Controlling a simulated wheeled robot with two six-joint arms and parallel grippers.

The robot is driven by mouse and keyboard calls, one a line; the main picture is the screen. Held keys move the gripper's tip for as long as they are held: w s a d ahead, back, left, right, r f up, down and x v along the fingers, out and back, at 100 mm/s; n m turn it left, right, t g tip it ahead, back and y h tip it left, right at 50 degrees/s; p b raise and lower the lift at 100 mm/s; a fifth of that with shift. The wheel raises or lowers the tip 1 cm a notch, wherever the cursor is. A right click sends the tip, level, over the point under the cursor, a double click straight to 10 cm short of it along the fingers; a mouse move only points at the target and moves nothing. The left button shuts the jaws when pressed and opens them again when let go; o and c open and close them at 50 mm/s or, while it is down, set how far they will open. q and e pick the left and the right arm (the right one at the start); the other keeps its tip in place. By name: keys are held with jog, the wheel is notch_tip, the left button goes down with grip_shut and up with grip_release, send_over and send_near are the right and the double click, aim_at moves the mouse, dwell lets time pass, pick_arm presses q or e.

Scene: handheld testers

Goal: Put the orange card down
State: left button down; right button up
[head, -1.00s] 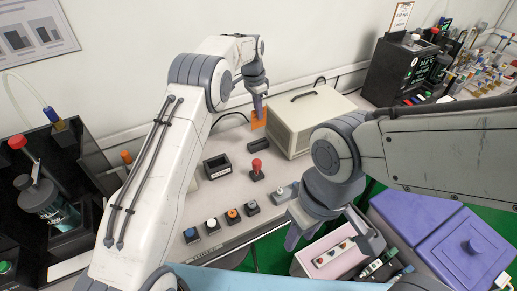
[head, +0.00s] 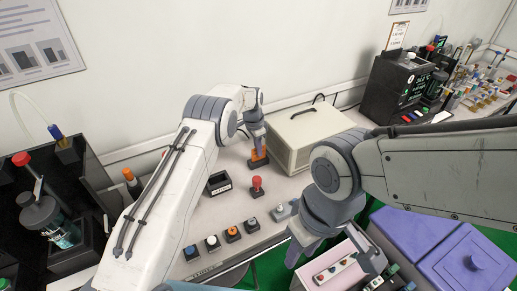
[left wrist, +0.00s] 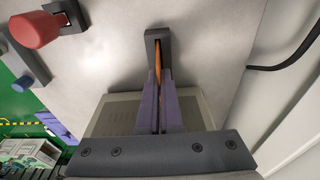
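The orange card (head: 258,154) stands upright at the dark slotted holder (head: 259,164) on the pale bench; its lower edge appears to be in the slot. In the left wrist view, the card (left wrist: 157,58) shows edge-on within the dark holder (left wrist: 164,36). My left gripper (head: 257,144) is above the holder, and its purple fingers (left wrist: 157,103) are closed together on the card. How deep the card sits is hidden. My right gripper (head: 337,254) is open and empty, above the pink box at the lower right.
A beige instrument case (head: 318,138) stands close right of the holder. A red-topped joystick (head: 257,187), a black open box (head: 218,183) and several push buttons (head: 232,233) stand nearer. Purple lidded bins (head: 470,250) are at the lower right.

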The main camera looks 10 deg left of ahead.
pick_arm(q)
jog(key=shift+f, duration=0.15)
jog(key=c, duration=1.1)
grip_release()
